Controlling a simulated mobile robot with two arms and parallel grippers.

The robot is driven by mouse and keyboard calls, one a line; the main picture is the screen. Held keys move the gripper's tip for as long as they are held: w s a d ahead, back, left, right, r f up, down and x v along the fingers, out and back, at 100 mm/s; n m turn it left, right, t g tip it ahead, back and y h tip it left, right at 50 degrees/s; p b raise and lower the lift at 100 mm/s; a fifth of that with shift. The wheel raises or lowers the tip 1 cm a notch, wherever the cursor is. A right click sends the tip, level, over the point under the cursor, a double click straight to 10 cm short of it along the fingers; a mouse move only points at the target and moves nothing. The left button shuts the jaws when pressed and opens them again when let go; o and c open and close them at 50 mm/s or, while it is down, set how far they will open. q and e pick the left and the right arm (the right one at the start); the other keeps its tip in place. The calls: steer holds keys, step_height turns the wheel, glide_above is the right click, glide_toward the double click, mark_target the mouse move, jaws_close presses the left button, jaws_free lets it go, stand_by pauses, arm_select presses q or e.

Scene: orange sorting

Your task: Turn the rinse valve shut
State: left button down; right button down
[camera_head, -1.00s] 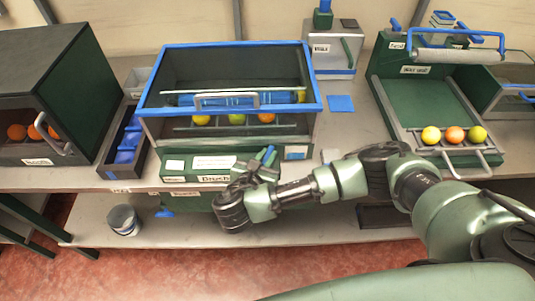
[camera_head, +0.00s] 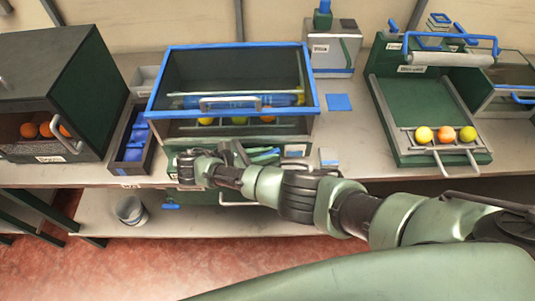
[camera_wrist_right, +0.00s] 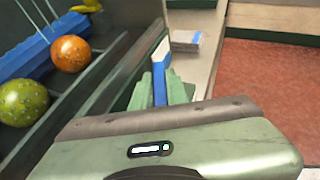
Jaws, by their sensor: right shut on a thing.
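The washer (camera_head: 160,104) is a dark box with a blue rim in the middle of the bench, with a label panel along its front. My right gripper (camera_head: 262,155) is at the right part of this front panel. In the right wrist view its green fingertips (camera_wrist_right: 160,92) are shut around a narrow blue piece, the valve handle (camera_wrist_right: 159,84). The handle's base and pivot are hidden by the fingers and hand, so its exact angle cannot be told. My left gripper is not in view.
Fruit lies inside the washer, including an orange one (camera_wrist_right: 70,53) and a green one (camera_wrist_right: 22,102). A green sorting tray (camera_head: 422,100) with three fruits stands right. A dark cabinet (camera_head: 85,90) with oranges stands left. A grey bucket (camera_head: 131,210) sits on the lower shelf.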

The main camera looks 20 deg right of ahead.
steer(key=shift+m+g, duration=0.5)
steer(key=shift+g, duration=0.1)
steer(key=c, duration=1.7)
jaws_free()
